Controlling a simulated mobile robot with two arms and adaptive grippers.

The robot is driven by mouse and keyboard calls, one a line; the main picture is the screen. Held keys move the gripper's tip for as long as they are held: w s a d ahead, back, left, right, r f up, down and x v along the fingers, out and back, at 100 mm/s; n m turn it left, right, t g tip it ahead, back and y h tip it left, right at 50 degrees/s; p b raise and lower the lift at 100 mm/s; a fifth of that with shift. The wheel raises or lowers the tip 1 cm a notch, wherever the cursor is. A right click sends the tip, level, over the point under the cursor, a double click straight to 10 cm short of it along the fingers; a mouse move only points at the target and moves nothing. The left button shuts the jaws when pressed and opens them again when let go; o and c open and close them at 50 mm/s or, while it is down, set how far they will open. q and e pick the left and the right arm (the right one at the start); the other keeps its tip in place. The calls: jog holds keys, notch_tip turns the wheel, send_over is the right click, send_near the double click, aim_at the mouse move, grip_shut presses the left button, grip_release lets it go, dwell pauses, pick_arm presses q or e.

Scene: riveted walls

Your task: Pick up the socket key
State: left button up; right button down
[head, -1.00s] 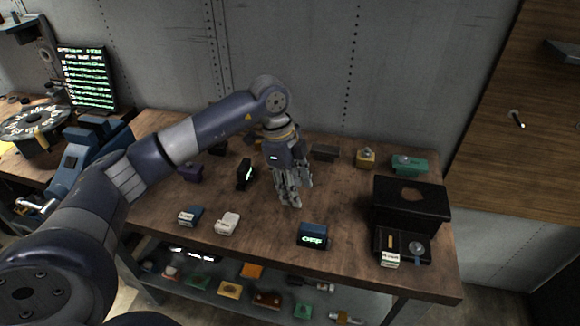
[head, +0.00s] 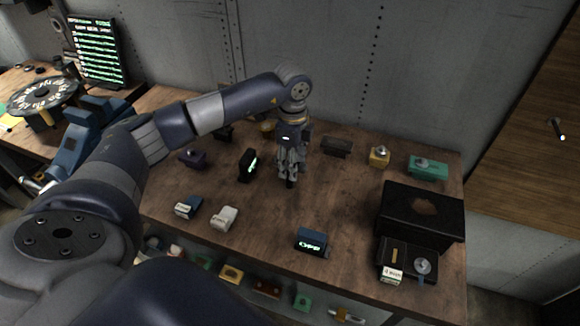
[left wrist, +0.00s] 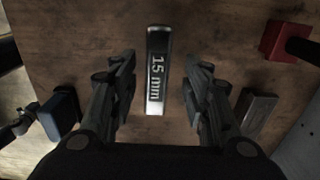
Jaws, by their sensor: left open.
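In the left wrist view, a narrow metal piece with a dark top end and the marking "15 mm", which looks like the socket key (left wrist: 157,75), shows against the wooden workbench. It lies between the two fingers of my left gripper (head: 289,178), with a gap on each side. The left gripper is open and points down over the middle of the bench. In the head view the fingers largely hide the key, and only a dark bit shows by the fingertips. How far the fingertips are above the bench is hard to tell. My right gripper is not in view.
On the workbench (head: 250,250) stand a black box (head: 405,205) at right, a blue display block (head: 310,242) in front, a dark lit block (head: 248,165) left of the gripper, and a white block (head: 224,217). A red block (left wrist: 283,42) shows in the wrist view.

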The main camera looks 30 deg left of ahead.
pick_arm(q)
jog(key=f, duration=0.1)
jog(key=f+p, duration=0.1)
jog(key=f, duration=0.2)
jog(key=shift+s+a+f, duration=0.2)
jog(key=shift+s+a, duration=0.05)
jog(key=shift+a, duration=0.1)
jog(key=shift+f, duration=0.15)
jog(key=shift+w+d, duration=0.1)
grip_shut()
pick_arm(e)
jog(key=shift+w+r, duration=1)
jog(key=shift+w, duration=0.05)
